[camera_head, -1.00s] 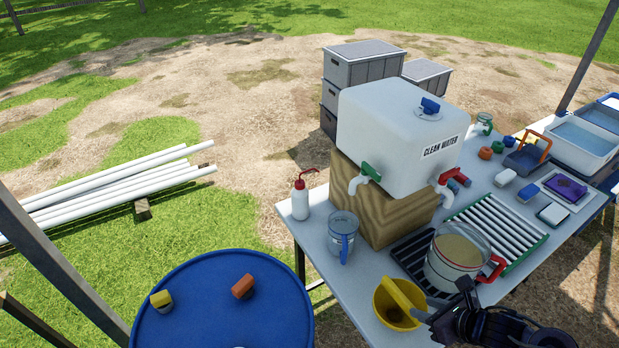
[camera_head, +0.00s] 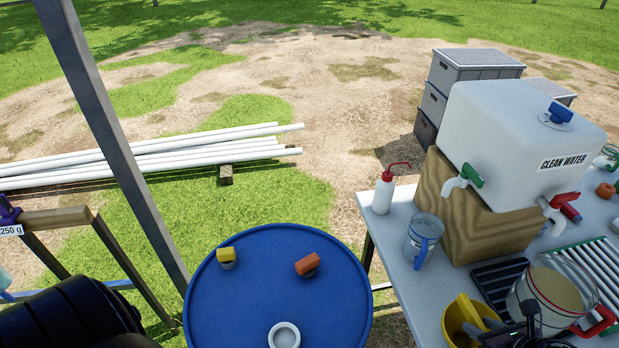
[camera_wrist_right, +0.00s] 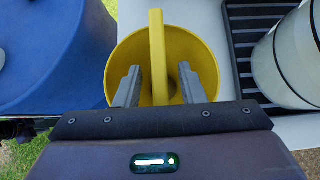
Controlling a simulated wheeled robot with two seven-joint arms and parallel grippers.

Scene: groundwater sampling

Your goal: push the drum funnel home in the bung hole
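The yellow drum funnel (camera_head: 455,322) sits on the table beside the measuring jug, near the bottom of the head view. In the right wrist view the funnel (camera_wrist_right: 203,62) shows its wide bowl and an upright yellow bar across it. My right gripper (camera_wrist_right: 160,88) is open, with one finger on each side of the bar and gaps visible. In the head view the right gripper (camera_head: 520,335) is partly cut off. The blue drum (camera_head: 230,310) stands left of the table; a white-ringed bung hole (camera_head: 284,335) shows on its top. My left gripper is not in view.
The drum top also carries a yellow cap (camera_head: 226,256) and an orange cap (camera_head: 307,265). A jug of cloudy liquid (camera_head: 550,295), a clear jug (camera_head: 422,240), a wash bottle (camera_head: 384,192) and the water tank (camera_head: 510,130) crowd the table (camera_head: 400,275). A post rises left of the drum.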

